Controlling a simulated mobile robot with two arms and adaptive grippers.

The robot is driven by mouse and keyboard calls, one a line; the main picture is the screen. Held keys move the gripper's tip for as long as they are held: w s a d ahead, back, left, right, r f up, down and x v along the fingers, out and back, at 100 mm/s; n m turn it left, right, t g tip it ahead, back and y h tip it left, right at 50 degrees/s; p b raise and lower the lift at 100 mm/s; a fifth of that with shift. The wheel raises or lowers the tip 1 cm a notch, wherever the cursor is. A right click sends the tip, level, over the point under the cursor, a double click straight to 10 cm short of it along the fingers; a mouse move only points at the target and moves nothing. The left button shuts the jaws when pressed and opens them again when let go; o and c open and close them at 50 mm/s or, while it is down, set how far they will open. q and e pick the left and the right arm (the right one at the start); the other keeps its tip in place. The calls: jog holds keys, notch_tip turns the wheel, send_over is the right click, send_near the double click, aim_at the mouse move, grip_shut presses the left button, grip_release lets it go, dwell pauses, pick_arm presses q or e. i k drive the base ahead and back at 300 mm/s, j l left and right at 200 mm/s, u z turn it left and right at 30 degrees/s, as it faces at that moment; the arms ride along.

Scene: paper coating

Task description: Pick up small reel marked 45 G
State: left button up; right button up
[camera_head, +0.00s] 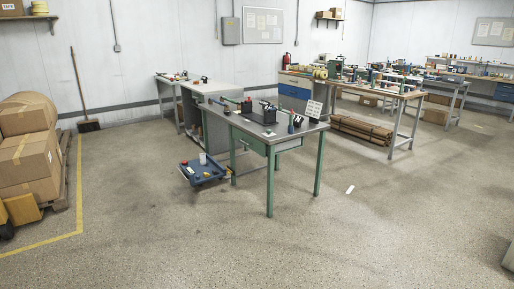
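I cannot make out a small reel marked 45 G; small items are too tiny at this distance to read any mark. Roundish yellow objects (320,73) that could be reels sit on the bench at the back, but I cannot tell. Neither of my grippers is in view.
A low blue cart (207,179) with small items stands left of the green-legged table. Cardboard boxes (24,160) are stacked on a pallet at the left, behind a yellow floor line (79,190). A broom (87,125) leans on the wall. The foreground floor is mostly clear.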

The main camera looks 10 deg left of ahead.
aim_at(202, 155)
jog(key=i+j+u, duration=0.35)
jog(key=i, duration=0.15)
jog(key=i+j+u, duration=0.2)
jog(key=i+u, duration=0.15)
jog(key=i, duration=0.15)
jog(key=i+u, duration=0.4)
jog(key=i, duration=0.15)
jog(key=i+z, duration=0.1)
jog(key=i, duration=0.4)
jog(key=i+j+z, duration=0.15)
jog(key=i, duration=0.4)
jog(key=i+j+z, duration=0.1)
jog(key=i, duration=0.4)
jog(key=i+j+z, duration=0.15)
jog(key=i, duration=0.35)
jog(key=i+j+z, duration=0.35)
jog(key=z, duration=0.2)
jog(key=i+j+z, duration=0.45)
jog(key=z, duration=0.2)
